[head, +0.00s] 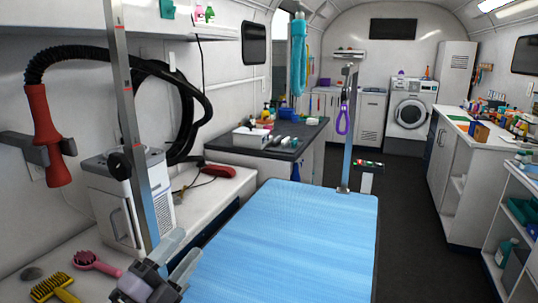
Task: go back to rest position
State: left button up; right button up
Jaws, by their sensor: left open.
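My left gripper (178,256) shows at the bottom left of the head view, over the near left corner of the blue grooming table (285,240). Its two grey fingers are apart, with nothing seen between them. My right gripper is not in view. The table top is bare.
A pink brush (95,262) and a yellow brush (55,288) lie on the left counter near my left gripper. A metal post rises beside it, before a white dryer unit (125,200). A red hose nozzle (42,135) hangs at left. The floor aisle (415,220) right of the table is clear.

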pick_arm(q)
jog(key=s+a+f+n+g+y, duration=0.2)
jog(key=s+f+n+y, duration=0.3)
jog(key=f, duration=0.4)
jog(key=s+a+f+n+g+y, duration=0.1)
jog(key=s+a+f+n+y, duration=0.15)
jog(key=f+n, duration=0.6)
jog(key=s+f+n+g+y, duration=0.1)
jog(key=s+f+n+g, duration=0.4)
jog(key=s+f, duration=0.9)
jog(key=shift+s+f+n+g, duration=0.15)
jog(key=shift+s+n+g, duration=0.2)
jog(key=shift+g, duration=0.05)
